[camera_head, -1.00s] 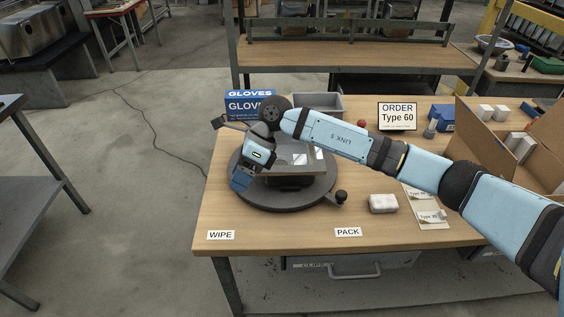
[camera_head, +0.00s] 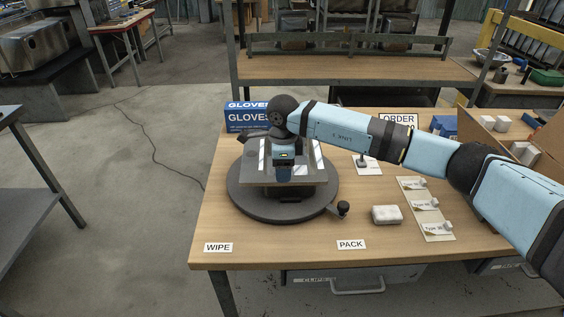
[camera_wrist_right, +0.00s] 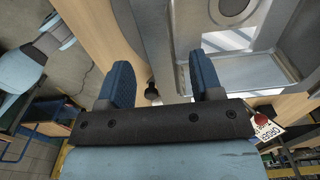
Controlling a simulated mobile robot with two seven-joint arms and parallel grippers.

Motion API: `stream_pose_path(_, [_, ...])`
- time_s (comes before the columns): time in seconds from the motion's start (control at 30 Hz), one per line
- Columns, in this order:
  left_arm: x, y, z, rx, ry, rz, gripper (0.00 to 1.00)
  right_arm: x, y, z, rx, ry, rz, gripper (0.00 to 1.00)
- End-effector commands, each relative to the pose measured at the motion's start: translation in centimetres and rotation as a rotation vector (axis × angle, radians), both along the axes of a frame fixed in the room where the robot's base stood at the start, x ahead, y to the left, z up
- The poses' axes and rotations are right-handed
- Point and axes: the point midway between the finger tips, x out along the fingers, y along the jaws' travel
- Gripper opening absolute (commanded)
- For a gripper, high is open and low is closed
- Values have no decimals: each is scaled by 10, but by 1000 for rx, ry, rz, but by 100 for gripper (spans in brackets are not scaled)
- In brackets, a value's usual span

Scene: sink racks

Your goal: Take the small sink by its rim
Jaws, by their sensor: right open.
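The small sink (camera_head: 311,178) is a grey metal piece on a round dark turntable (camera_head: 250,203) on the wooden bench. In the right wrist view the sink (camera_wrist_right: 255,65) shows its flat rim, bright inner surface and round drain hole. My right gripper (camera_head: 284,174) points down at the sink and hides part of it. In the right wrist view its two blue fingers (camera_wrist_right: 160,78) are apart with nothing held. The right-hand finger overlaps the sink's rim in that view; I cannot tell whether it touches. My left gripper is not in view.
A blue gloves box (camera_head: 240,117) stands behind the turntable. A white block (camera_head: 387,214) and a strip of type cards (camera_head: 425,205) lie to the right. An order sign (camera_head: 398,119) is partly hidden by my arm.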

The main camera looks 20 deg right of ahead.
Motion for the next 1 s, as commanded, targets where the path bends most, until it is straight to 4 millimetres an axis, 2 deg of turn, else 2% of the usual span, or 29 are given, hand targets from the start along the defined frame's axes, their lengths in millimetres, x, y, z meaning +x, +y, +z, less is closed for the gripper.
stream_pose_path(0.17, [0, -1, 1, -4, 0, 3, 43, -1, 0, -15, 0, 2, 0, 60])
stream_pose_path(0.4, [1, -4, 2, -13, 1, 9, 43, -2, 0, -49, 1, 2, 0, 60])
stream_pose_path(0.63, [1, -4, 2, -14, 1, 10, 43, -2, 0, -52, 1, 0, 1, 60])
stream_pose_path(0.67, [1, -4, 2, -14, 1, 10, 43, -2, 0, -52, 1, 0, 1, 55])
stream_pose_path(0.9, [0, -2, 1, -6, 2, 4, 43, -2, 0, -52, 1, 0, 1, 0])
stream_pose_path(1.0, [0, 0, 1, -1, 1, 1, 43, -1, 0, -50, 2, -4, 1, 0])
